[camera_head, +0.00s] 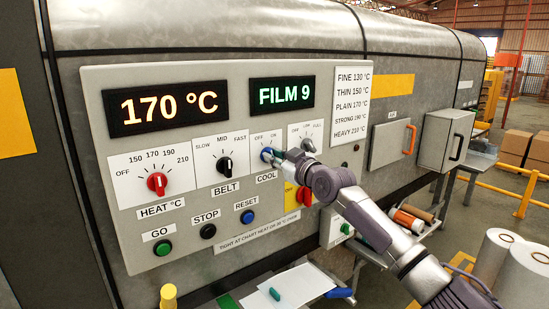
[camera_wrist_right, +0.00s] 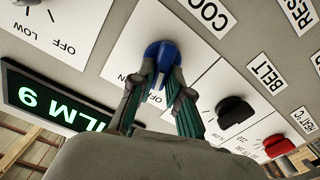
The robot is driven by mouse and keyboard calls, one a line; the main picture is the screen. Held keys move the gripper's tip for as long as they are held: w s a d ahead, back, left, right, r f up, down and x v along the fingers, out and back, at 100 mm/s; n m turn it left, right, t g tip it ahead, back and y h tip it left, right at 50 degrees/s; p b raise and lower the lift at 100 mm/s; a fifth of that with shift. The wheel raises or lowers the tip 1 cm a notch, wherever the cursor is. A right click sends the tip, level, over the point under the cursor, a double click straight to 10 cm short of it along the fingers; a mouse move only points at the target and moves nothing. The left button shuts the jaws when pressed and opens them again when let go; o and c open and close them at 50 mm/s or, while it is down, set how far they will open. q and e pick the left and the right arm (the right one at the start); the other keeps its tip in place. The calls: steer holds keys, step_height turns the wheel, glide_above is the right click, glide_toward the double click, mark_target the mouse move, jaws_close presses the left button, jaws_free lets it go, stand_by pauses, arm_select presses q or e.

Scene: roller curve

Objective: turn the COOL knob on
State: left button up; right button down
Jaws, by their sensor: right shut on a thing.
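The COOL knob (camera_head: 267,155) is blue and sits on the white OFF/ON plate of the grey control panel, above the COOL label. In the right wrist view the knob (camera_wrist_right: 161,52) shows between my fingers. My right gripper (camera_head: 276,157) reaches in from the right, and its fingertips are shut on the knob. In the right wrist view the right gripper (camera_wrist_right: 160,78) has a finger on each side of the knob. The gripper partly hides the knob, and I cannot tell which mark its pointer faces. My left gripper is not in view.
The black BELT knob (camera_head: 225,164) is close on the left, and the red HEAT knob (camera_head: 157,182) is further left. Another black knob (camera_head: 308,146) is just right of my gripper. A red switch on a yellow plate (camera_head: 291,194) sits under my wrist. Below is a table with white sheets (camera_head: 262,302).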

steer(key=shift+w+d+m+p, duration=0.1)
steer(key=shift+d+m+p, duration=0.1)
steer(key=shift+m, duration=1.95)
steer(key=shift+w+d+m+p, duration=0.1)
steer(key=shift+m+p, duration=0.05)
steer(key=shift+m, duration=2)
steer(key=c, duration=1.1)
jaws_free()
steer(key=v, duration=1.2)
steer(key=shift+f, duration=0.1)
